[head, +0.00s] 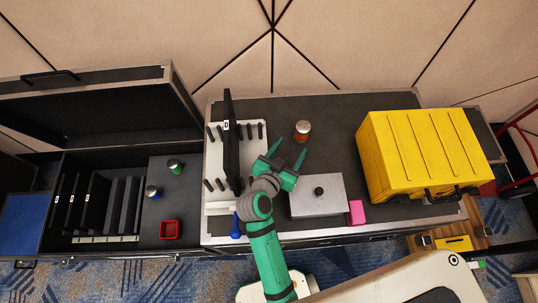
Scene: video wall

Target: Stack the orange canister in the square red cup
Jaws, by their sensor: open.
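The orange canister (302,131) stands on the dark table top near the back, with a light-coloured top. My gripper (289,147) is open, its two green fingers pointing toward the canister from the front left. The canister lies just beyond the fingertips, and I cannot tell whether they touch it. The square red cup (170,230) sits empty on the dark surface of the lower case at the left, near its front edge.
A pegged white rack (215,160) with a black panel is left of my gripper. A grey lidded box (318,195), pink block (356,212) and big yellow case (420,155) stand right.

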